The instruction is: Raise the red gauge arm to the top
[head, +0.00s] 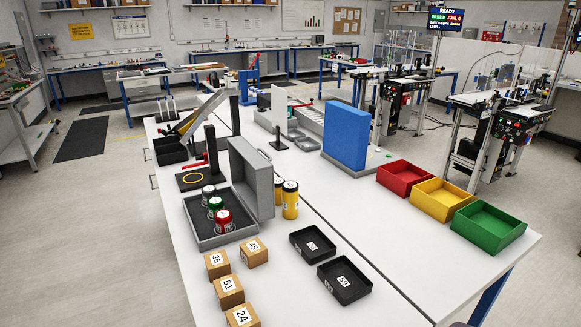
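The red gauge arm (194,163) sticks out to the left from an upright black post (211,148). It sits on the lower part of the post, well below its top. The post stands on a dark square base (203,177) with a yellow ring on it. The base is on the left side of the long white table. Neither of my grippers is in view.
Numbered boxes (229,291), black trays (343,280) and coloured bins (440,198) share the table.

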